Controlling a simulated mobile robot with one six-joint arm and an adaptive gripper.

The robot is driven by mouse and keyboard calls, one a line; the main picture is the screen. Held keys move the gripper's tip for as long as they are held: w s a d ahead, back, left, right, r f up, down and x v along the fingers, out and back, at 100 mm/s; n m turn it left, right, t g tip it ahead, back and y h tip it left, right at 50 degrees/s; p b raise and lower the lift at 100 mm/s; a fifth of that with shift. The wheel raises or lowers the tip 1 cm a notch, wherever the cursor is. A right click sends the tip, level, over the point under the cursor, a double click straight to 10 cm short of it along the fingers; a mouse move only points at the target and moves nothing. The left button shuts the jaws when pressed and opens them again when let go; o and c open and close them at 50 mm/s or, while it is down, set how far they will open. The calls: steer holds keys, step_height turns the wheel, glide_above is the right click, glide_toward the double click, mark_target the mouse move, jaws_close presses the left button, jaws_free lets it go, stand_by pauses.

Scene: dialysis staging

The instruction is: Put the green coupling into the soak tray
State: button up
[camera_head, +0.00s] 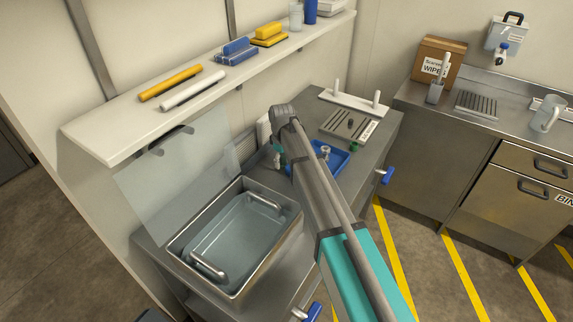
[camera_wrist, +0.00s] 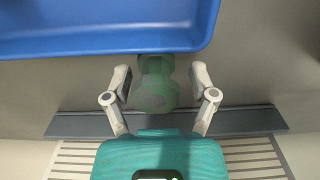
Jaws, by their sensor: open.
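The green coupling (camera_wrist: 156,84) stands between my gripper's two fingers in the wrist view, beside the edge of a blue tray. My gripper (camera_wrist: 160,90) is open, with a gap between each finger and the coupling. In the head view my gripper is mostly hidden by my arm, near the left end of the blue tray. The steel tray with what looks like clear liquid (camera_head: 291,217), which I take as the soak tray, is at lower left. It has two bar handles, and a clear panel (camera_head: 165,178) stands raised behind it.
The blue tray (camera_head: 337,158) holds a small metal fitting. A slatted plate (camera_head: 341,116) and a white peg stand (camera_head: 350,101) are to its right. A wall shelf (camera_head: 110,141) with brushes and rods overhangs the bench's back. A blue handle (camera_head: 387,175) juts from the front.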

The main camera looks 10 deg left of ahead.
stand_by(0.5)
steer(key=c, duration=0.9)
steer(key=shift+r, duration=0.15)
step_height(320, 180, up, 3)
steer(key=p, duration=0.3)
steer(key=shift+s+d+r+p, duration=0.85)
steer(key=shift+s+r+p, duration=0.85)
steer(key=shift+s, duration=0.45)
steer(key=shift+s+d+r+p, duration=0.9)
steer(key=shift+s+r+p, duration=0.7)
steer(key=shift+s, duration=0.6)
steer(key=shift+s+d+r+p, duration=0.85)
steer(key=shift+s+r+p, duration=0.85)
steer(key=shift+s, duration=0.45)
steer(key=shift+f, duration=0.15)
